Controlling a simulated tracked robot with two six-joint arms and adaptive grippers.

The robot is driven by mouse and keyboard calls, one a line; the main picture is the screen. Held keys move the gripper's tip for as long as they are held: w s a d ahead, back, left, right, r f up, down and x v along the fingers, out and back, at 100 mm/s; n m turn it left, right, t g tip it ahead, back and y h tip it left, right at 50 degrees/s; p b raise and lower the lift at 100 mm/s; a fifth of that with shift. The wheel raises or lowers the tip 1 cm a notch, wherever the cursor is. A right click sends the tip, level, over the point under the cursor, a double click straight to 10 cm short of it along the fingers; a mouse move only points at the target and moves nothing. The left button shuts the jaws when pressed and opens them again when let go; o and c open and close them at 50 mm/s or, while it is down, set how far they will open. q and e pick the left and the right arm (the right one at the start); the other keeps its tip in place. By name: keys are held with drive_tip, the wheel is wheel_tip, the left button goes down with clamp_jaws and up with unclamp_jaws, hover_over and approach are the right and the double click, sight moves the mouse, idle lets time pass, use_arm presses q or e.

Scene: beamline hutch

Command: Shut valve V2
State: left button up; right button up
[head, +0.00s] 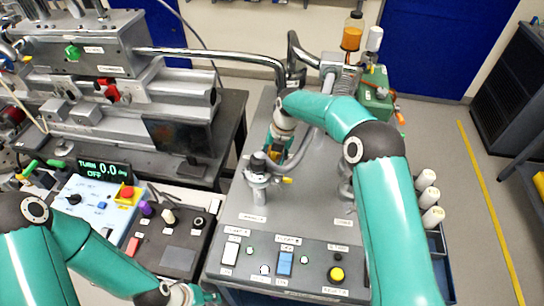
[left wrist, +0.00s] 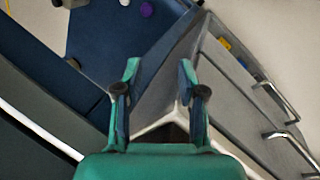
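The grey control console (head: 225,205) carries a metal valve (head: 259,185) with a dark top and a small yellow tab. A second metal fitting (head: 345,185) on its right is partly hidden by my right arm. I cannot read which one is labelled V2. My right arm reaches across the console, and my right gripper (head: 273,152) points down just behind the first valve. Its fingers are mostly hidden, and I cannot tell whether it touches anything. My left gripper (head: 195,296) is low at the console's front left. In the left wrist view it (left wrist: 160,95) is open with nothing between its fingers.
The console front has a white switch (head: 231,249), a blue switch (head: 285,263) and a yellow knob (head: 336,274). A blue box (head: 95,205) with a red button stands at left. Bent metal pipes (head: 215,53) run behind. White bottles (head: 427,180) stand at right.

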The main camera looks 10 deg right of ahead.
clamp_jaws()
drive_tip(key=shift+a, duration=0.1)
idle(0.4)
